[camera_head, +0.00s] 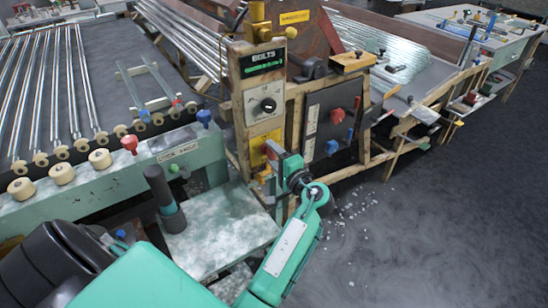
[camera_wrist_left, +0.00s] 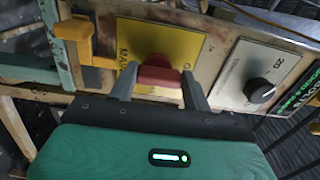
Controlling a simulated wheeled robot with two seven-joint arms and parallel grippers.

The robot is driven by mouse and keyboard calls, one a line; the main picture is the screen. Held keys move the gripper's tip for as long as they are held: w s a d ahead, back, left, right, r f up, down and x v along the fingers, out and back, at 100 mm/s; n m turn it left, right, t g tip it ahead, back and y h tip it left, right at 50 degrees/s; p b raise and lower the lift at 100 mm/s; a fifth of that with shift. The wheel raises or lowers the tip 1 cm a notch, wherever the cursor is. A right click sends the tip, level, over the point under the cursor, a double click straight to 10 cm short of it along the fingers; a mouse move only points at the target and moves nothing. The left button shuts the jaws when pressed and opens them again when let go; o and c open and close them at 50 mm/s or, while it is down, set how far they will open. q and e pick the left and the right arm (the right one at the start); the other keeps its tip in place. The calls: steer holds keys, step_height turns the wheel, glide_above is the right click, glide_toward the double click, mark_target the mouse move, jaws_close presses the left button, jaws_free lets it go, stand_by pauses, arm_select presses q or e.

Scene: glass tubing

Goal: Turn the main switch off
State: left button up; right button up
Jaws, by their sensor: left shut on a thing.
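The main switch is a red handle (camera_wrist_left: 158,76) on a yellow plate (camera_wrist_left: 183,43) with lettering that starts "MA" and is partly covered. My left gripper (camera_wrist_left: 160,84) is shut on the red handle, one grey finger on each side of it. In the head view the yellow plate (camera_head: 257,158) is low on the wooden control post, and my left gripper (camera_head: 272,163) reaches it from the front right. The fingers hide most of the handle there, so its exact turn is hard to tell. My right gripper is not in view.
Above the switch are a black knob (camera_head: 268,105) on a pale plate and a green-lit display (camera_head: 263,62). A dark panel (camera_head: 332,120) with red and blue handles stands to the right. A bench with glass tubes (camera_head: 55,90) is at the left; open floor (camera_head: 440,220) lies at the right.

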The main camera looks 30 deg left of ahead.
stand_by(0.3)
arm_select(q)
steer(key=o, duration=1)
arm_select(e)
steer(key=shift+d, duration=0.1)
